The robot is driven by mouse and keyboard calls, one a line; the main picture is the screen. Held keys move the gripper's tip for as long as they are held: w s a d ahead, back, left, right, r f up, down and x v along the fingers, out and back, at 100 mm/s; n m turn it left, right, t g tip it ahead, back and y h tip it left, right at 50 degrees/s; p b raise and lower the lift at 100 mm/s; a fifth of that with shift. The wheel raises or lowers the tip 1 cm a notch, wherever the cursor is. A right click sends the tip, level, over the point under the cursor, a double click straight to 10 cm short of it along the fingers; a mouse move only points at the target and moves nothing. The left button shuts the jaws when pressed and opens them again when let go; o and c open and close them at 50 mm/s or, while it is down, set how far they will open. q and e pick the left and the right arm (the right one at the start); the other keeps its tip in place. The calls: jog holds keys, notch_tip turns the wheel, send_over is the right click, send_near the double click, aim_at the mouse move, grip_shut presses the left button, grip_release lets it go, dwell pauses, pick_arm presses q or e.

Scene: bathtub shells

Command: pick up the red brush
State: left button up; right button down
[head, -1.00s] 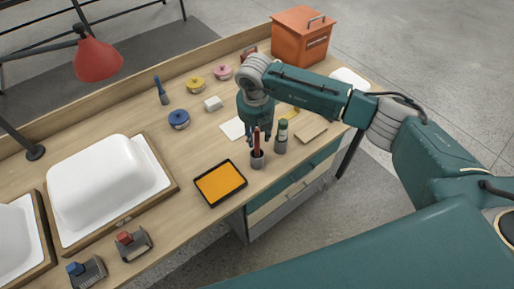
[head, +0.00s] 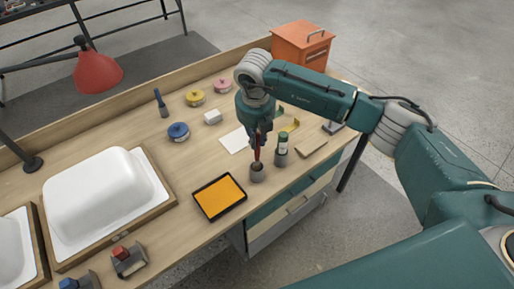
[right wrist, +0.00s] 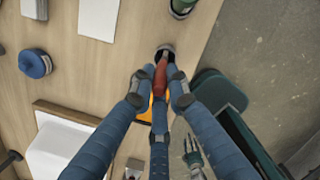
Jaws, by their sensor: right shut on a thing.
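My left gripper is not in the head view.
A white tub shell (head: 100,195), an orange box (head: 300,46) and a red lamp (head: 98,73) stand farther off.

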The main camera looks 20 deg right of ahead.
notch_tip(320, 180, up, 16)
jog(key=b, duration=0.4)
jog(key=shift+b, duration=0.4)
dwell(1.1)
